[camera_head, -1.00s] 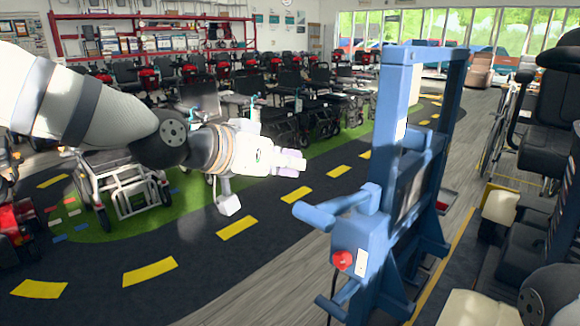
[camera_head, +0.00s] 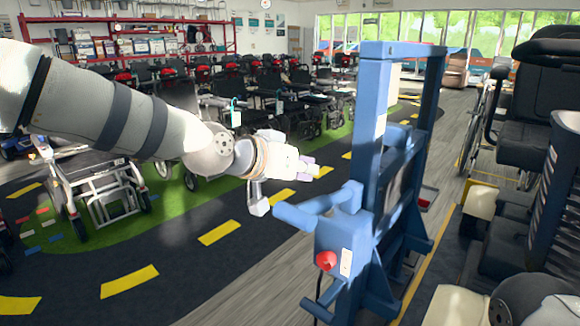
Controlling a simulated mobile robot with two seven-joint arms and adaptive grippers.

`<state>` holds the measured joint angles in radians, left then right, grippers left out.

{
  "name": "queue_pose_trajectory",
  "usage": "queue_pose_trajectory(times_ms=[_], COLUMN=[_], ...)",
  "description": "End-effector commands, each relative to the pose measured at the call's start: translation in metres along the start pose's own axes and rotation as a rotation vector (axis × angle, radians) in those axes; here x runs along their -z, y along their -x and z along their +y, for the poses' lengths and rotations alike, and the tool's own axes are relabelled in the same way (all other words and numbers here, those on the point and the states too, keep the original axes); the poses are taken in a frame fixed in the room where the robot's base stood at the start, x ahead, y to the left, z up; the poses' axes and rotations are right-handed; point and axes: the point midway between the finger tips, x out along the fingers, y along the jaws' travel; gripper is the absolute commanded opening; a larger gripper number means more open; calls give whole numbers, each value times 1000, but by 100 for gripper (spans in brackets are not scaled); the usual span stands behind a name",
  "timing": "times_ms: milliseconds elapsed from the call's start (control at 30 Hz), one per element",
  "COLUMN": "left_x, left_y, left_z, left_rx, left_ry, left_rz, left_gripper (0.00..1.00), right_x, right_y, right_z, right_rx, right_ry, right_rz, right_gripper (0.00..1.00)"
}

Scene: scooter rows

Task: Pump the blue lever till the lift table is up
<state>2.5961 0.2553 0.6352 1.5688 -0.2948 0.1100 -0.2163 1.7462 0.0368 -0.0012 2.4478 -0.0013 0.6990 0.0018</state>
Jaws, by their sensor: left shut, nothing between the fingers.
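The blue lift table (camera_head: 372,150) stands right of centre, a tall blue frame with uprights and a base on the floor. Its blue lever (camera_head: 305,212) sticks out to the left from the frame, above a box with a red button (camera_head: 326,261). My left gripper (camera_head: 312,168) comes in from the left, shut and empty, above and behind the lever in the picture. A gap shows between it and the lever. How close they are in depth I cannot tell. My right gripper is not in view; part of my right arm shows at the bottom right.
Black mobility scooters or chairs (camera_head: 535,110) crowd the right side. Rows of walkers and scooters (camera_head: 280,95) stand behind, with a red shelf (camera_head: 130,45) at the back wall. A silver walker (camera_head: 105,195) stands at left. The dark floor track (camera_head: 190,265) is clear.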

Motion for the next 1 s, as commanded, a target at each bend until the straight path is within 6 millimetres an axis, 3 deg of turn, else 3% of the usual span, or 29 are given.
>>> queue_pose_trajectory(times_ms=[33, 200, 667, 1000], left_x=[-11, -28, -35, -55], left_y=[0, -3, -5, -7], left_z=[0, 0, -1, -5], left_rx=[0, 1, 1, -15], left_ry=[1, -1, -1, -1], left_rz=[-8, -4, -1, 72], left_gripper=[0, 0, 0, 0], right_x=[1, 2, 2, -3], right_y=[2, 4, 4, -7], right_z=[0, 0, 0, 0], right_rx=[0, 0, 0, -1], right_ry=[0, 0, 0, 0], right_rz=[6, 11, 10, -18], right_gripper=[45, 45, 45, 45])
